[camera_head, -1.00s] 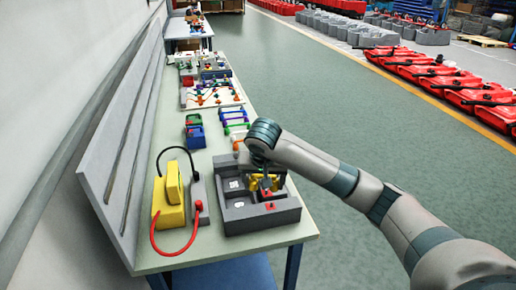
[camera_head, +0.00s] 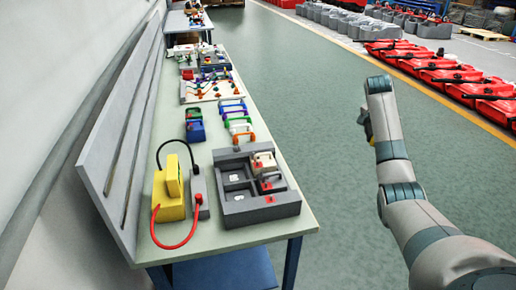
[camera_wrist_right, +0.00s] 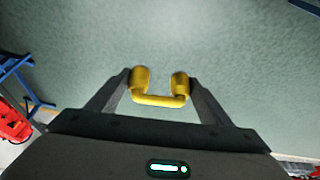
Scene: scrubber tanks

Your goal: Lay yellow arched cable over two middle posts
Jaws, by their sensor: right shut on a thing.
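The yellow arched cable (camera_wrist_right: 160,100) is between the two fingers of my right gripper (camera_wrist_right: 159,82) in the right wrist view, its two thick ends pointing away from my palm. In the head view only a small yellow bit of it (camera_head: 367,125) shows beside my right wrist, out over the floor right of the table. A white board with coloured posts (camera_head: 212,88) lies farther back on the table; the posts are too small to tell which are the middle two. My left gripper is not in view.
A grey tray (camera_head: 262,212) with a beige block (camera_head: 263,161) sits near the table's front. Several coloured arched pieces (camera_head: 237,122) lie between tray and board. A yellow device (camera_head: 169,196) with a red cable stands left.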

